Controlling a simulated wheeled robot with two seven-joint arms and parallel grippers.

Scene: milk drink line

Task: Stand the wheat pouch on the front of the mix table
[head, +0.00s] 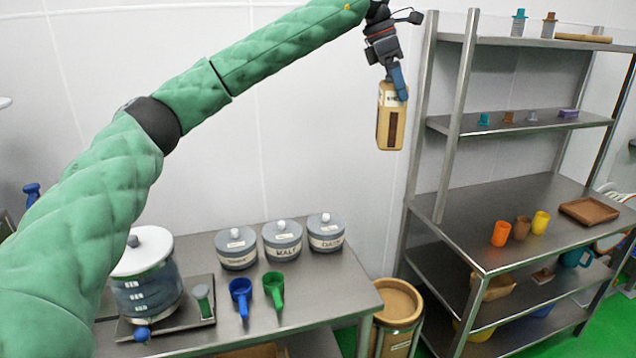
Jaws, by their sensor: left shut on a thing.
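My left gripper (396,82) is shut on a tan pouch (391,125) with a dark panel and a pale label too small to read for certain. It holds the pouch upright in the air, high between the steel table and the shelf rack, against the white wall. A steel table (335,290) stands at the lower left, with its front part partly out of the picture. I cannot tell from its markings that it is the mix table. My right gripper is out of the picture.
Three grey lidded jars, including a malt jar (283,241), stand at the table's back. A blue scoop (241,294), green scoop (275,286) and dispenser (147,285) stand in front and left. A barrel (398,303) stands right of the table, beside the shelf rack (470,235).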

